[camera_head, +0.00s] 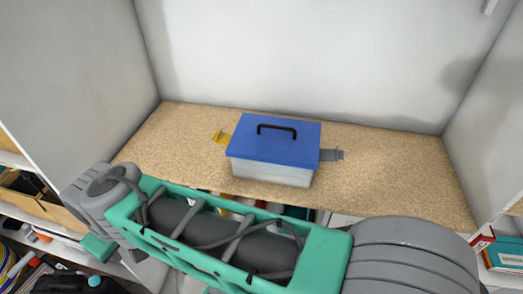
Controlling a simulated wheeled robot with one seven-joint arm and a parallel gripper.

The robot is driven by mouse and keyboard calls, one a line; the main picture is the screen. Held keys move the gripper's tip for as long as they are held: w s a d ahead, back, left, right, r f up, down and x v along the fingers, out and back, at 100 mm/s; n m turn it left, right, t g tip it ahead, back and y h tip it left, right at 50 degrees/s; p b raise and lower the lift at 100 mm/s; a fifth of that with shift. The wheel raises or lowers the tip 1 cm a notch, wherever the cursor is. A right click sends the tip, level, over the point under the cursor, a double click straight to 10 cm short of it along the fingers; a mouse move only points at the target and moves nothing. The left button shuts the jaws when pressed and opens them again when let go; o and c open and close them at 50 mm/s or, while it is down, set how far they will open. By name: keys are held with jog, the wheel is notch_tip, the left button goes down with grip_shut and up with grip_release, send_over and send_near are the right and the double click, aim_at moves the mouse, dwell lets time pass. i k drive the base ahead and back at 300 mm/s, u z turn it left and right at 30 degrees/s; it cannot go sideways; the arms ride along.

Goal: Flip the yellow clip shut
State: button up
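A box with a blue lid (251,140) and a pale, see-through-looking body (270,173) stands on the shelf. The lid lies on top of the body and has a black handle (277,128). The yellow clip (219,138) sticks out sideways from the box's left side, away from the wall of the box. A grey clip (331,155) sticks out likewise from the right side. My green and grey arm crosses the lower part of the view in front of the shelf. My gripper is not in view.
The box stands on a speckled tan shelf board (390,178) with free room on both sides. Pale walls close it at the back and sides. Lower shelves at left hold several items, and a red and teal box (505,255) sits at lower right.

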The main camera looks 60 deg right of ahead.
aim_at(220, 138)
jog(key=z, duration=0.1)
jog(key=k, duration=0.2)
jog(key=z, duration=2.9)
jog(key=k, duration=0.8)
jog(key=u, duration=0.95)
jog(key=i, duration=0.95)
jog(key=z, duration=0.95)
jog(key=k, duration=0.5)
jog(key=u, duration=0.85)
